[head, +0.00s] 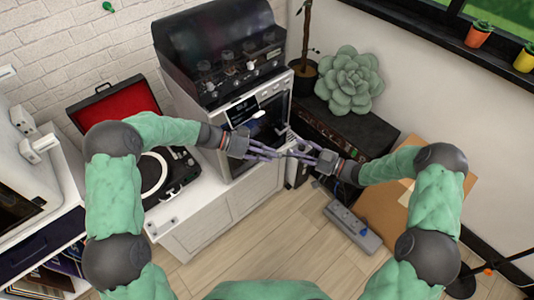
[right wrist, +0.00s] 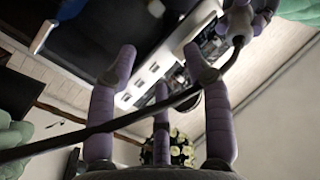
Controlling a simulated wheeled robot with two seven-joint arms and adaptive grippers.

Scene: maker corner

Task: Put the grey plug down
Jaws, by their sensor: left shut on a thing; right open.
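My left gripper (head: 277,153) is in the middle of the head view, in front of the oven. Its purple fingers also show at the top right of the right wrist view, shut on the grey plug (right wrist: 238,22). A dark cable (right wrist: 150,115) runs from the plug down to the left, across the view of my right fingers. The plug is too small to make out in the head view. My right gripper (head: 303,153) is close to the left one, its fingers pointing at it. In the right wrist view, my right gripper (right wrist: 160,65) has its fingers spread and empty.
A grey power strip (head: 345,220) with a blue plug (head: 363,231) lies on the wooden floor, beside a cardboard box (head: 385,212). An oven (head: 262,122) and a white cabinet (head: 215,220) stand behind my left arm. A black case (head: 375,130) stands at the back right.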

